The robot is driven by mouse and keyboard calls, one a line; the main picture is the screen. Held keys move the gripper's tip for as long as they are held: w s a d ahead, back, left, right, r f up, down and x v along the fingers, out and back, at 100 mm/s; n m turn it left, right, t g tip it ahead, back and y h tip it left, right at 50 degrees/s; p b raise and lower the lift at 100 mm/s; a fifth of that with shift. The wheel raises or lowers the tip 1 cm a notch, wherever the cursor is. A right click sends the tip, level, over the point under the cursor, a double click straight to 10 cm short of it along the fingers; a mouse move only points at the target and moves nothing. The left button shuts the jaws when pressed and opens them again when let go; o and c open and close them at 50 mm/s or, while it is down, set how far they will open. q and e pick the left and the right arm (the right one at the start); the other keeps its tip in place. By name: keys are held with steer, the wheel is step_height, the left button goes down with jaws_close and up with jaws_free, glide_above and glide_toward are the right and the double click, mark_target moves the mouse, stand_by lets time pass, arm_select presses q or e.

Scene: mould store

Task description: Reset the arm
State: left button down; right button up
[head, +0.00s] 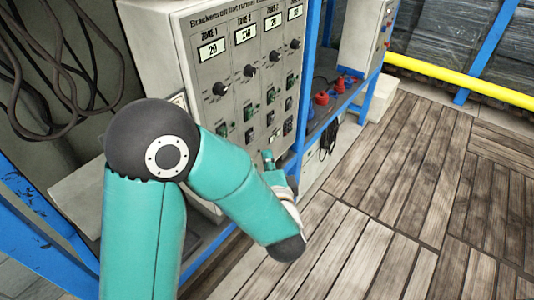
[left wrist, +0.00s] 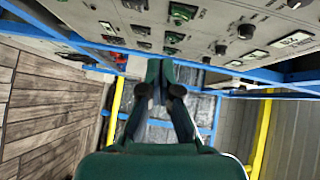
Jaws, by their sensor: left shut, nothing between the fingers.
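A grey hot runner control panel (head: 228,80) stands at the upper middle of the head view. It has several zone columns, each with a small display, a black knob and green and dark switches. Zone 1 reads 20. My left arm is teal and bends down in front of the panel. My left gripper (head: 268,160) is mostly hidden behind my wrist, with a fingertip near the panel's lower right part. In the left wrist view the fingers (left wrist: 160,72) are together and empty, just below the panel's switch rows (left wrist: 185,14). I cannot tell whether they touch it.
A blue frame (head: 308,70) holds the panel. Red connectors (head: 322,98) sit on a shelf right of it. Dark cables (head: 45,65) hang at the left. A yellow rail (head: 460,82) runs at the back. The wooden floor (head: 400,190) at the right is clear.

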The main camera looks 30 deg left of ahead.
stand_by(0.4)
arm_select(q)
steer(key=s+a+f+g, duration=0.1)
steer(key=a+f+g, duration=0.1)
steer(key=a+f, duration=0.45)
steer(key=s+d+f+n+g+h, duration=0.1)
steer(key=s+d+f+h, duration=0.15)
steer(key=f, duration=0.75)
steer(key=s+d+f+g+h, duration=0.15)
steer(key=f+h, duration=0.25)
steer(key=f, duration=0.5)
steer(key=s+d+f+n+g+h, duration=0.3)
steer(key=s+d+f+n+g, duration=0.1)
steer(key=s+d, duration=0.3)
steer(key=s+d+f+n+g+h, duration=0.4)
steer(key=s+d+n, duration=0.2)
steer(key=s+d, duration=0.1)
steer(key=shift+s+d+f, duration=0.25)
steer(key=shift+s, duration=0.05)
